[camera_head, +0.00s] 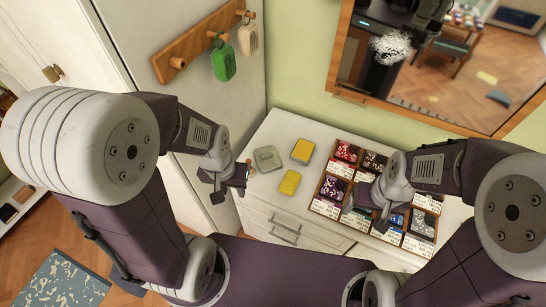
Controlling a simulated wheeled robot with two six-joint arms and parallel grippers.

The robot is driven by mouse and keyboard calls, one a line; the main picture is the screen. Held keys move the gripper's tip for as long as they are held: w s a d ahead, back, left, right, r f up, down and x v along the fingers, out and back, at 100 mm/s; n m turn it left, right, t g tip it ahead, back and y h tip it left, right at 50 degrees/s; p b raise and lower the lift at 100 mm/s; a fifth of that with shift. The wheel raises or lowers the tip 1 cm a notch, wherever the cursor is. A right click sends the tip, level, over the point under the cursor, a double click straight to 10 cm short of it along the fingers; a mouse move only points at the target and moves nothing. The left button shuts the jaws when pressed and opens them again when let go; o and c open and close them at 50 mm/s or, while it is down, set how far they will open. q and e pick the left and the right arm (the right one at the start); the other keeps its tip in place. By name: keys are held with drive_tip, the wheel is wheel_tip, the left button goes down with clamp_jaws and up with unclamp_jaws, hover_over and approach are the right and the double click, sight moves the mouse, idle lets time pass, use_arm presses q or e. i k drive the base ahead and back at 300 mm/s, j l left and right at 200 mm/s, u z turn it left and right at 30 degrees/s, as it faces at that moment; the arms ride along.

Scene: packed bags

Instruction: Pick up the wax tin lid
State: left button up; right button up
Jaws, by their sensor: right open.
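On the white cabinet top are a grey-green, rounded square tin or lid (267,158), a yellow rounded block or tin with a greyish edge (302,151) and a second yellow one (289,182). I cannot tell for sure which is the wax tin lid. My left gripper (226,188) is at the cabinet's left edge, left of these pieces and apart from them. Its fingers are dark and small, so its opening is unclear. My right gripper (372,214) is open over the front of the compartment tray, and my arm hides part of the tray.
A wooden tray (316,194) with labelled compartments of coloured pieces fills the right part of the cabinet top (268,205). A wooden peg rail (196,50) holds a green tag (223,62) and a beige tag (248,38). A framed mirror (338,62) hangs behind.

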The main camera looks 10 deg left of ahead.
sight(267, 158)
drive_tip(key=j+u, duration=0.15)
drive_tip(key=j, duration=0.2)
drive_tip(key=i+j+u, duration=0.1)
drive_tip(key=j, duration=0.25)
drive_tip(key=i+j+u, duration=0.15)
drive_tip(key=j, duration=0.2)
drive_tip(key=i+j, duration=0.1)
drive_tip(key=j, duration=0.2)
